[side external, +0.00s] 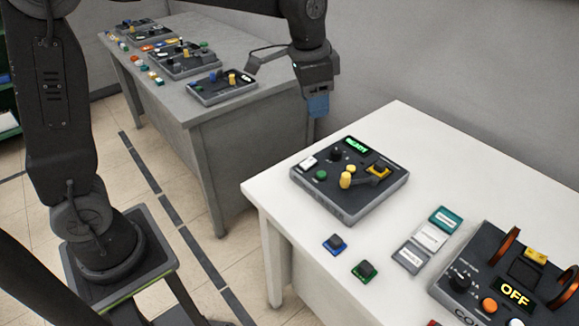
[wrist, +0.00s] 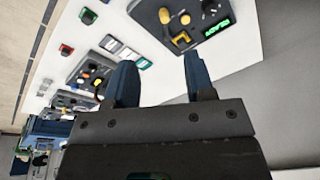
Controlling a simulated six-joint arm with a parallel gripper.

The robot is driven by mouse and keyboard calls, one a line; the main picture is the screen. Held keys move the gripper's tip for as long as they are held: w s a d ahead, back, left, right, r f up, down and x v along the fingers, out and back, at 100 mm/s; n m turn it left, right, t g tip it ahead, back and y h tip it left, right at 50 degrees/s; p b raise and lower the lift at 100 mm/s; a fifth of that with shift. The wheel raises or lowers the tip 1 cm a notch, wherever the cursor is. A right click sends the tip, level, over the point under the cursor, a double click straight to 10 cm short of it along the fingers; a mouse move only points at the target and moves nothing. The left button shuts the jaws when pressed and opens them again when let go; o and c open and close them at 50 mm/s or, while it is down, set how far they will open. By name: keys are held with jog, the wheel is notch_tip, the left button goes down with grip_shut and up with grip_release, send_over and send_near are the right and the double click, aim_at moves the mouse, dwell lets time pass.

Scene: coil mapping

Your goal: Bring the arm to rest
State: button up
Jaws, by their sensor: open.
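My gripper (side external: 318,104) hangs from the arm in the side external view, above and behind the white table's far left corner, with blue fingertips pointing down. In the wrist view, my gripper (wrist: 160,78) shows two blue fingers spread apart with nothing between them. It touches nothing that I can see. Beyond the fingers lies the dark control box (side external: 330,205), which also shows in the wrist view (wrist: 160,35). Its green display reads READY, and it carries yellow, green, black and white controls.
A grey table (side external: 255,125) with more control boxes stands behind at left. A grey wall is close behind.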

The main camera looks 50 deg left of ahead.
jog(key=s+a+n+t, duration=0.1)
jog(key=s+a+n, duration=0.1)
jog(key=s, duration=0.9)
jog(key=s+a+n+t, duration=0.1)
jog(key=s+n, duration=0.3)
jog(key=s, duration=0.7)
jog(key=shift+a+t, duration=0.4)
jog(key=shift+t, duration=0.4)
jog(key=shift+r, duration=0.1)
jog(key=shift+c, duration=0.3)
